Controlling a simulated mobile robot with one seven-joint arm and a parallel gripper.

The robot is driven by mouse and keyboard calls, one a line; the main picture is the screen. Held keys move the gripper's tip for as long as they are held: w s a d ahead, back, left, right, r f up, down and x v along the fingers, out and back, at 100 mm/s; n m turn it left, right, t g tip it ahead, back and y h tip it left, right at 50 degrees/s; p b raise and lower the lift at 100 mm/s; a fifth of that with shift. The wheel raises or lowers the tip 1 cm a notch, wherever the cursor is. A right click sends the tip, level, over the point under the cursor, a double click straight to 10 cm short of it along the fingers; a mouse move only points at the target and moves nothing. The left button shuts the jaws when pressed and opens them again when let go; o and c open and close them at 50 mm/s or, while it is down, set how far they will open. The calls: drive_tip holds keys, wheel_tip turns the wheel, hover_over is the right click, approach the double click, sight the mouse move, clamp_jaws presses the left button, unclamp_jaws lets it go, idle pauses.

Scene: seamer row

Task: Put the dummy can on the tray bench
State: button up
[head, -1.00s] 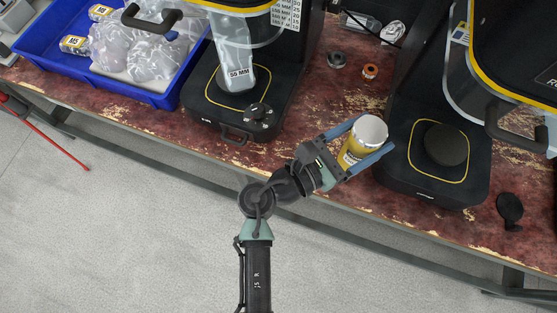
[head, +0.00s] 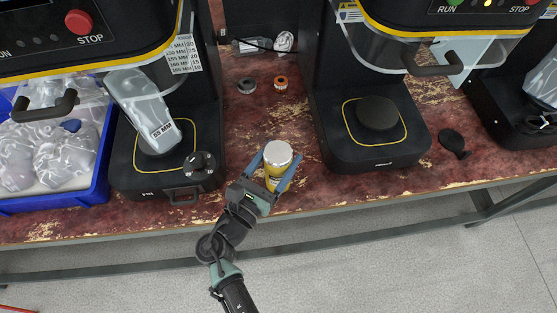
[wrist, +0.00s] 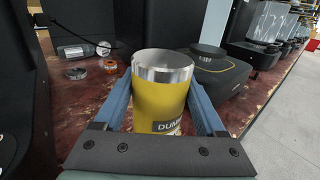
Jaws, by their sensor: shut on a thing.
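The dummy can (head: 279,167) is yellow with a bare silver upper band. In the wrist view the can (wrist: 160,95) stands upright between the two blue fingers, and part of a dark label reading "DUM" shows low on its side. My gripper (head: 279,160) is shut on the can, over the front part of the red-brown worn bench (head: 260,120). I cannot tell whether the can's base touches the bench top. No bench clearly marked as the tray bench can be made out.
A black seamer with a round pad (head: 377,113) stands right of the can. A blue tray (head: 95,185) with bagged items is at far left. Two small rings (head: 280,83) lie behind the can.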

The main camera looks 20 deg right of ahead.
drive_tip(key=shift+f, duration=0.35)
drive_tip(key=shift+f, duration=0.2)
drive_tip(key=o, duration=1.5)
drive_tip(key=shift+o, duration=0.2)
drive_tip(key=shift+r, duration=0.15)
drive_tip(key=v, duration=1.2)
